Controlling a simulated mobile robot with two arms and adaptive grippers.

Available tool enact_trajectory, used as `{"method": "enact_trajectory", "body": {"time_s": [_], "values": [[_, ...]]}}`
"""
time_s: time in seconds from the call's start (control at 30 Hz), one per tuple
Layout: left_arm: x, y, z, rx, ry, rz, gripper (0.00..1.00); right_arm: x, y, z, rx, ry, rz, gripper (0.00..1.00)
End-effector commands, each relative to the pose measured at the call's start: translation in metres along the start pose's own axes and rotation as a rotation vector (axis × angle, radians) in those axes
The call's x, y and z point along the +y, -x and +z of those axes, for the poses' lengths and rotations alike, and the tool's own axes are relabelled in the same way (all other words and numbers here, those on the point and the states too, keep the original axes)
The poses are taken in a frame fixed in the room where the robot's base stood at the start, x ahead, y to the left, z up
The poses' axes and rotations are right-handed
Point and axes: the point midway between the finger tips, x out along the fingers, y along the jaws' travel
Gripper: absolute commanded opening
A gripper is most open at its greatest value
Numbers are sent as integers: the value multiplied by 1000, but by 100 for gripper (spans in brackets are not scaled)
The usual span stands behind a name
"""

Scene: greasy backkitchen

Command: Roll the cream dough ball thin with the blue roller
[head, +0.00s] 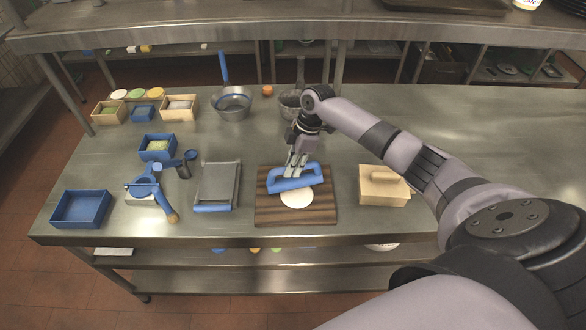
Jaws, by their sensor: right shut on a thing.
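The blue roller (295,184) is over the dark striped wooden board (296,215). My right gripper (294,172) is shut on the roller's handle from above. The cream dough (296,200) lies on the board as a pale, flat round shape, just in front of the roller. The roller hides the back part of the dough, and I cannot tell whether it touches it. My left gripper is not in view.
A wooden block with a handle (384,184) stands right of the board. A grey tray-like tool (218,182) and a blue press (146,188) stand left. An empty blue bin (81,208) is at the front left. The steel table's right side is clear behind my arm.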

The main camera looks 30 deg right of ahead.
Motion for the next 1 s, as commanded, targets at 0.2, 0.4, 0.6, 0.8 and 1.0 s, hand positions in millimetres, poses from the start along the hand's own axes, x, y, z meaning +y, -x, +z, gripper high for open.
{"method": "enact_trajectory", "body": {"time_s": [0.2,0.4,0.6,0.8,1.0], "values": [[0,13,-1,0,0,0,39,-10,2,-1,0,1,-2,0],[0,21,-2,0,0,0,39,-19,0,0,0,1,-1,0],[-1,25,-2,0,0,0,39,-24,-1,0,-1,0,-2,0],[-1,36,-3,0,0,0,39,-36,-3,1,-2,0,-5,0],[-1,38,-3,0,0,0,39,-42,-7,2,-3,0,-6,0]]}}
